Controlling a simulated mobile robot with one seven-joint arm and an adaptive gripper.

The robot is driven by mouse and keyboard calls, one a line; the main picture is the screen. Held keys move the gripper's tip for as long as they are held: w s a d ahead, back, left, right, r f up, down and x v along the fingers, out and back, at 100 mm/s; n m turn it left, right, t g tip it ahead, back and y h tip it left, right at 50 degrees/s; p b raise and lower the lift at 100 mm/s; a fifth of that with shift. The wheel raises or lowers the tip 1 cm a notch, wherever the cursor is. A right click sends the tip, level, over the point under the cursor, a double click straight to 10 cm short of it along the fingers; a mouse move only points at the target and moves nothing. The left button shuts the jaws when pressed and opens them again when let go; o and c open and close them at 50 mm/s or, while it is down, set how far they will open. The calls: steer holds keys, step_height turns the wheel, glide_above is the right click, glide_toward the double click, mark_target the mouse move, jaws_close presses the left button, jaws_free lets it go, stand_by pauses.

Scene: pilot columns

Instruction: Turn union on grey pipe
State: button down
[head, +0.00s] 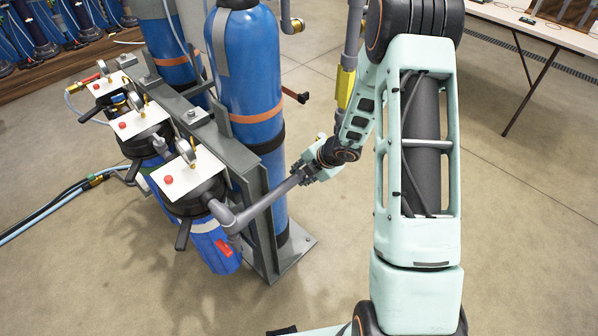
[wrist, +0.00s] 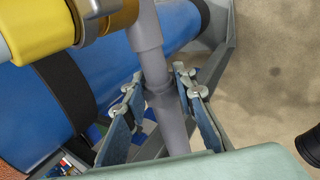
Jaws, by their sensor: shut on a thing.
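The grey pipe (head: 262,200) runs from an elbow at the nearest filter head up and right to my gripper (head: 303,174). In the wrist view the grey pipe (wrist: 172,125) passes between the two fingers of my gripper (wrist: 161,78). A slightly wider grey collar, which looks like the union (wrist: 160,95), sits on the pipe between the fingers. My gripper is shut around the pipe at this collar. The exact contact of the finger pads is hard to make out. The lower part of the fingers is hidden behind my pale green wrist housing.
A tall blue cylinder (head: 245,75) stands just behind the pipe, strapped to a grey steel frame (head: 262,235). Gauge plates (head: 188,172) top the filters at left. A yellow fitting (wrist: 95,25) is close above left in the wrist view. Open floor (head: 520,220) lies right.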

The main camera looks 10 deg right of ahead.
steer(key=shift+r+g+h+p, duration=0.15)
steer(key=shift+g+h+p, duration=0.2)
steer(key=shift+p, duration=1.85)
steer(key=c, duration=1.5)
jaws_free()
steer(key=p+v, duration=0.5)
steer(key=v, duration=0.2)
steer(key=shift+d+r, duration=0.2)
steer(key=shift+r, duration=0.15)
steer(key=o, duration=0.6)
